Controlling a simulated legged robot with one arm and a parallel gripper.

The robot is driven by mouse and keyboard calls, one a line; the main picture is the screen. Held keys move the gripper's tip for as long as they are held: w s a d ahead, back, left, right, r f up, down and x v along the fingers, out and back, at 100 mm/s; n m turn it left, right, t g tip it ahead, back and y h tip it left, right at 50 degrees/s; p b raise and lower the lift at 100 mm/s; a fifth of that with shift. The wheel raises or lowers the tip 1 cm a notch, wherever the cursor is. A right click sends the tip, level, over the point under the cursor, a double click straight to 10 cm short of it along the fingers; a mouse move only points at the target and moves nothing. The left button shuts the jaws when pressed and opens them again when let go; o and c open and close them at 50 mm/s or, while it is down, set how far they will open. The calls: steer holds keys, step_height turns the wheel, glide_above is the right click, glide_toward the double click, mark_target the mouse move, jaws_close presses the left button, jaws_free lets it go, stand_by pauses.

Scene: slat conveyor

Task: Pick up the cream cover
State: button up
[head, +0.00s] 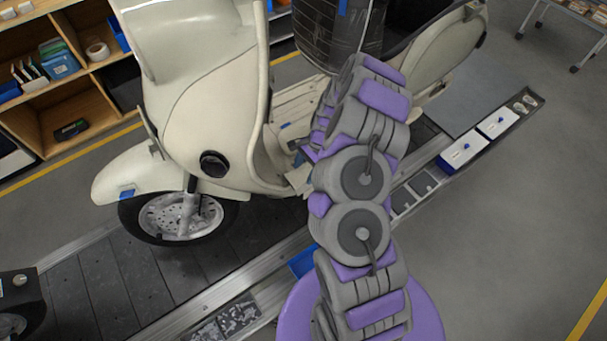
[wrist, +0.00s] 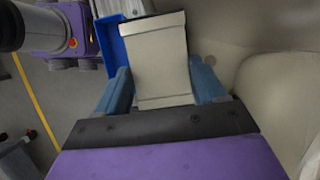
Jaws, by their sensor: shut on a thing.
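The cream cover (wrist: 158,58) shows in the wrist view as a pale, box-like panel with a ridge near its top and another near its bottom. It sits between the two blue fingers of my gripper (wrist: 164,82), one finger at each side. My gripper is shut on it. In the head view my grey and purple arm hides most of the gripper. A small cream piece shows beside the arm at the scooter's footwell, but I cannot tell whether it is the cover.
A cream scooter (head: 205,110) stands on the dark slat conveyor (head: 185,270). A blue bin (head: 303,260) lies by the conveyor edge, partly behind my arm. A wooden shelf (head: 50,100) stands at the back left.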

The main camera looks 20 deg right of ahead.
steer(key=shift+r, duration=0.15)
step_height(320, 180, up, 27)
steer(key=p, duration=0.5)
step_height(320, 180, down, 18)
steer(key=d+b, duration=0.2)
steer(key=b, duration=0.4)
steer(key=shift+w+d+b, duration=0.2)
steer(key=shift+d+b, duration=0.1)
steer(key=shift+b, duration=0.1)
steer(key=shift+r+p, duration=0.15)
steer(key=shift+p, duration=0.35)
steer(key=shift+f, duration=0.35)
steer(key=shift+f, duration=3.6)
steer(key=shift+f+p, duration=0.3)
steer(key=shift+p, duration=0.45)
